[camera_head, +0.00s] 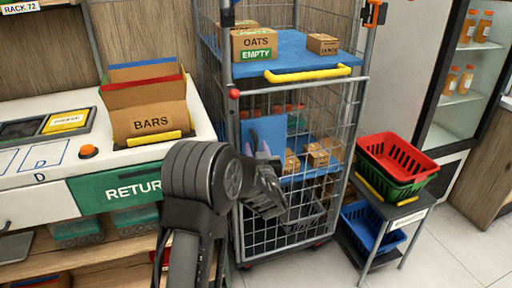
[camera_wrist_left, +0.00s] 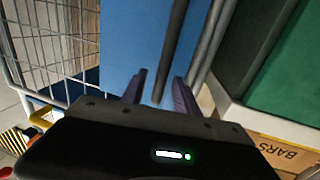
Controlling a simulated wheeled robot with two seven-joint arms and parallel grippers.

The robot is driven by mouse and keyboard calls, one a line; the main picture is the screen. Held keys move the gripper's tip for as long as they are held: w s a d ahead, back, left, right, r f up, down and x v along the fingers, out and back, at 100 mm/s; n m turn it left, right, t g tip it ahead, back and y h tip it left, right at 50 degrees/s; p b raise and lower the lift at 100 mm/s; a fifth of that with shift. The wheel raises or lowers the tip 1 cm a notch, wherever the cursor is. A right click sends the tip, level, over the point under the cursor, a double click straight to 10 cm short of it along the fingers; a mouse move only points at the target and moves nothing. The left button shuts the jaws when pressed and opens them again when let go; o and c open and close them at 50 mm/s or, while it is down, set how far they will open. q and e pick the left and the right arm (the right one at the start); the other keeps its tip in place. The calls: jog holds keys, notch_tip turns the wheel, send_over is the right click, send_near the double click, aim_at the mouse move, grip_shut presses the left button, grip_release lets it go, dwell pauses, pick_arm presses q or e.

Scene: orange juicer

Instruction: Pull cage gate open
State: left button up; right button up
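The wire roll cage (camera_head: 352,110) stands in the middle of the head view. Its lower front is a grey mesh gate (camera_head: 330,190), which looks closed. A blue panel (camera_head: 258,127) sits at the gate's upper left, and it also fills the middle of the left wrist view (camera_wrist_left: 125,35). My left gripper (camera_head: 268,150) is in front of this panel. In the left wrist view its two purple fingers (camera_wrist_left: 160,90) are apart. A dark bar (camera_wrist_left: 173,45) reaches between them; contact cannot be told. My right gripper is not in view.
A yellow handle (camera_head: 307,74) runs along the blue upper shelf (camera_head: 290,50), which carries cartons. A white counter with a green return panel (camera_head: 115,187) and a BARS box (camera_head: 150,122) is left. Stacked baskets (camera_head: 397,157) on a small stand are right. Floor shows front right.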

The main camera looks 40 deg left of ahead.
pick_arm(q)
jog(key=shift+w+a, duration=0.3)
jog(key=shift+w, duration=0.05)
jog(key=shift+c, duration=0.4)
grip_shut()
dwell(0.9)
